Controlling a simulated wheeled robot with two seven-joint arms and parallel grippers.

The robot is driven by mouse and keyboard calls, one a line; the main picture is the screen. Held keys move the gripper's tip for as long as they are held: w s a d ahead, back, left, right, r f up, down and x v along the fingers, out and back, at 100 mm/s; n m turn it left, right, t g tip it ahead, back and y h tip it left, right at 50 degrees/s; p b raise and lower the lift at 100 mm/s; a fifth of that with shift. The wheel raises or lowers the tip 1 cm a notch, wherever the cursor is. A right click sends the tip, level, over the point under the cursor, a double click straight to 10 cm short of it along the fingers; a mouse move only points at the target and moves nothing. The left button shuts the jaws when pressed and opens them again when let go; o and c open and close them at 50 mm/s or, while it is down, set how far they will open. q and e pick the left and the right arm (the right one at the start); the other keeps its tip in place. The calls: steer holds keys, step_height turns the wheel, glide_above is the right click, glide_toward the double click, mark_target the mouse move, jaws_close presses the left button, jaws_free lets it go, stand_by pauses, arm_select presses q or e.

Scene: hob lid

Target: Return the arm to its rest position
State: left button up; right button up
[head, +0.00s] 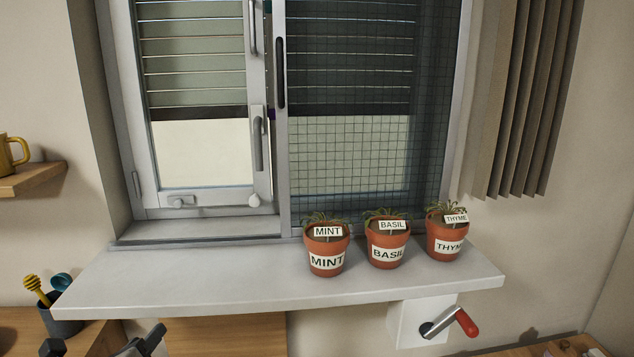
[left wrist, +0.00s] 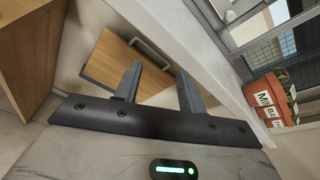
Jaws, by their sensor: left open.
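My left gripper (head: 102,342) shows at the bottom left of the head view, low and in front of the window sill, cut off by the frame edge. In the left wrist view its two dark fingers (left wrist: 157,85) stand apart with nothing between them.
A white sill (head: 200,283) runs below the window and carries pots of mint (head: 326,262), basil (head: 387,254) and thyme (head: 445,246). A red-handled crank (head: 466,321) juts out under it at right. A utensil cup (head: 62,315) stands at left. The sill's left part is clear.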

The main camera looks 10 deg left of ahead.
arm_select(q)
steer(key=s+d+f+n+g+h, duration=0.2)
steer(key=s+d+f+n, duration=0.5)
steer(key=n, duration=0.5)
steer(key=s+d+f+n+g+h, duration=0.2)
steer(key=s+d+f+n+h, duration=0.1)
steer(key=s+d+f+n, duration=0.5)
steer(key=d+f+n, duration=0.2)
steer(key=d+n, duration=0.2)
steer(key=n, duration=0.1)
steer(key=shift+s+f+n, duration=0.2)
steer(key=shift+f+n, duration=0.1)
steer(key=shift+f, duration=0.1)
steer(key=shift+g, duration=0.3)
